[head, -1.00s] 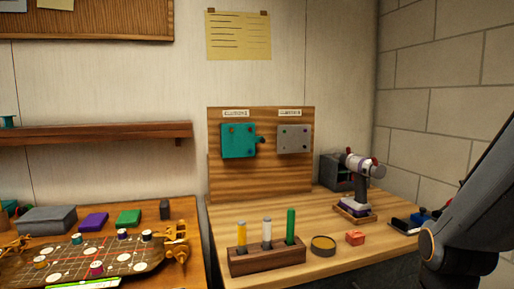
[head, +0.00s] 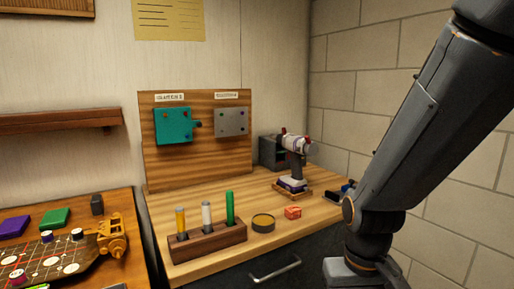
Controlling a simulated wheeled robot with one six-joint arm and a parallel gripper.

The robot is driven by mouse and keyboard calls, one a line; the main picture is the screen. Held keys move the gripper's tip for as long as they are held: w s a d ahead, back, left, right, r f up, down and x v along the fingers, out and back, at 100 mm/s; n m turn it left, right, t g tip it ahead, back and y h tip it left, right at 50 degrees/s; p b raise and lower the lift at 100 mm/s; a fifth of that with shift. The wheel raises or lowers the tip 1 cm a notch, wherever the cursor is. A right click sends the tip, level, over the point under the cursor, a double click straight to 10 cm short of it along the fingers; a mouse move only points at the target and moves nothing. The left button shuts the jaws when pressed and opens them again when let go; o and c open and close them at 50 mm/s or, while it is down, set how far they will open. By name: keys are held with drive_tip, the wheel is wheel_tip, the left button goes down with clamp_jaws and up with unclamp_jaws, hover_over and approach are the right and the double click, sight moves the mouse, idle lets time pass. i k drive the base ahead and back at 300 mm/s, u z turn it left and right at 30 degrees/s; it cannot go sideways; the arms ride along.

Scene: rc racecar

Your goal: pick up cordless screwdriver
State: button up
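The cordless screwdriver (head: 297,162) stands upright on a small wooden base (head: 292,189) toward the right rear of the wooden workbench. It has a white and red head, a dark handle and a white and purple foot. My arm rises at the right of the head view, to the right of the screwdriver and nearer to me. My gripper's fingers are not visible, so I cannot see whether it holds anything.
A wooden block (head: 208,242) with several coloured tools, a round tin (head: 263,223) and a small red box (head: 293,212) stand at the bench front. A dark box (head: 273,152) sits behind the screwdriver. A brick wall (head: 345,95) bounds the right. A cluttered table (head: 125,199) is at left.

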sight(294, 183)
drive_tip(key=z, duration=0.4)
drive_tip(key=i, duration=0.55)
drive_tip(key=z, duration=0.4)
